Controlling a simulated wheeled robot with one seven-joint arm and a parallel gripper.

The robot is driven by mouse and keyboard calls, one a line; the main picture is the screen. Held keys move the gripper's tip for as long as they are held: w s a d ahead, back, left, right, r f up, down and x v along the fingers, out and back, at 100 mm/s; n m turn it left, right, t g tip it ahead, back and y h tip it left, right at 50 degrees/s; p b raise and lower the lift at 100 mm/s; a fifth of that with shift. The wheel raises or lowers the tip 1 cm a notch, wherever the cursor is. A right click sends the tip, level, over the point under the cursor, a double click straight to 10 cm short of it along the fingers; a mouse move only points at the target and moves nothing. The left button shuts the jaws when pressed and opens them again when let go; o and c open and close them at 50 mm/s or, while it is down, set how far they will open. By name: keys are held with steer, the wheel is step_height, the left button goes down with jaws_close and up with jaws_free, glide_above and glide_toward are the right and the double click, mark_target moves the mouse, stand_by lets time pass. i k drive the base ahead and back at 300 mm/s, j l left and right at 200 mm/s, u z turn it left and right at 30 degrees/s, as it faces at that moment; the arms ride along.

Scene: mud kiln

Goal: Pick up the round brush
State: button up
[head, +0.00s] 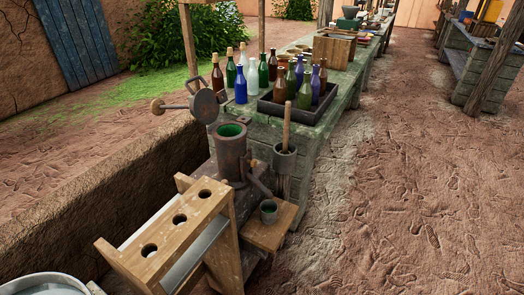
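I cannot make out a round brush for sure. A wooden handle (286,127) stands upright in a small dark cup (285,158) at the near end of the long bench; what is at its lower end is hidden in the cup. My gripper is not in view.
A wooden rack with round holes (165,232) and a metal basin (45,284) stand in front at the left. A rusty pot (231,150) and a small cup on a wooden ledge (262,234) stand nearby. Open dirt ground (420,200) lies right.

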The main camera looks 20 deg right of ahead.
mark_target(287, 110)
steer(key=i+l+u, duration=0.65)
steer(key=l, duration=0.25)
steer(key=i+l+u, duration=0.2)
steer(key=l, duration=0.15)
steer(key=l+u, duration=0.2)
steer(key=l, duration=0.15)
